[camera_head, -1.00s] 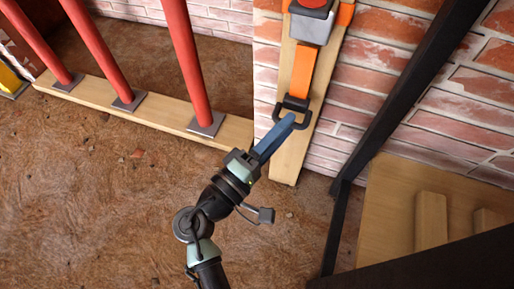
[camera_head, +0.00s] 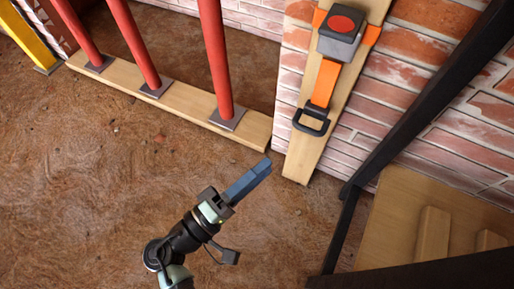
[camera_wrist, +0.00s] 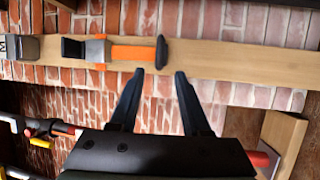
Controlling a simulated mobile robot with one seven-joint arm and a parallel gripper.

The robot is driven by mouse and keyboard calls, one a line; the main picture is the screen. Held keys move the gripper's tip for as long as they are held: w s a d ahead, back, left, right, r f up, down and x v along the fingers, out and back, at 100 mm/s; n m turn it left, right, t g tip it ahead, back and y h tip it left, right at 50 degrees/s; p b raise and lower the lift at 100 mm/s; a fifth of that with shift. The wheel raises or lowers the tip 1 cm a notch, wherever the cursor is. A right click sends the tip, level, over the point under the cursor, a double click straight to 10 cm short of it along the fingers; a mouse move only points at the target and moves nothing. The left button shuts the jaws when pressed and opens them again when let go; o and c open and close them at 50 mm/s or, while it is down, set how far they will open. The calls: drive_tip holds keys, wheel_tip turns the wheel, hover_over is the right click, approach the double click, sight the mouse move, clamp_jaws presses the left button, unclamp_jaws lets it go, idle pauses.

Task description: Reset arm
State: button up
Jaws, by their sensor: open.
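My gripper (camera_head: 256,177) is on my arm at the lower middle of the head view, over the brown dirt ground. In the wrist view my gripper (camera_wrist: 159,74) has its two dark fingers apart with nothing between them. A black handle (camera_head: 311,121) hangs on an orange strap (camera_head: 325,83) on an upright wooden plank against the brick wall. My gripper is apart from the handle, below and left of it in the head view. The handle also shows in the wrist view (camera_wrist: 162,52), just beyond the fingertips.
A grey box with a red button (camera_head: 341,32) sits above the strap on the plank (camera_head: 303,160). Red posts (camera_head: 215,60) stand on a wooden beam (camera_head: 190,110) at upper left. A black frame (camera_head: 400,130) and wooden panel (camera_head: 395,220) stand at right. Open dirt ground lies at left.

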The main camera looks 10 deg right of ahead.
drive_tip(key=w+r+m+t+y+p, duration=0.25)
drive_tip(key=w+r, duration=0.25)
drive_tip(key=r, duration=0.6)
drive_tip(key=w+r+m+t+y+p, duration=0.1)
drive_tip(key=w+r+y+p, duration=0.4)
drive_tip(key=r, duration=0.6)
drive_tip(key=w+r+m+t+y+p, duration=0.1)
drive_tip(key=w+r+m+t+p, duration=0.15)
drive_tip(key=w+r, duration=0.55)
drive_tip(key=s+a+r+t+y+p, duration=0.1)
drive_tip(key=s+r+t+y+p, duration=0.1)
drive_tip(key=r, duration=0.9)
drive_tip(key=s+a+r+t+y+p, duration=0.1)
drive_tip(key=s+r+t+y, duration=0.15)
drive_tip(key=r, duration=0.75)
drive_tip(key=s+a+r+t+y+p, duration=0.1)
drive_tip(key=s+r+t+p, duration=0.1)
drive_tip(key=s+r, duration=0.35)
drive_tip(key=s+r+t+y+p, duration=0.1)
drive_tip(key=s+r+t+p, duration=0.15)
drive_tip(key=r, duration=0.65)
drive_tip(key=s+a+r+t+y+p, duration=0.1)
drive_tip(key=s+r+t+y+p, duration=0.1)
drive_tip(key=s+r, duration=0.35)
wheel_tip(320, 180, up, 36)
drive_tip(key=w+p, duration=0.2)
drive_tip(key=p, duration=3.2)
drive_tip(key=shift+d+r+g+p, duration=0.2)
drive_tip(key=shift+g+p, duration=0.1)
drive_tip(key=shift+p, duration=0.1)
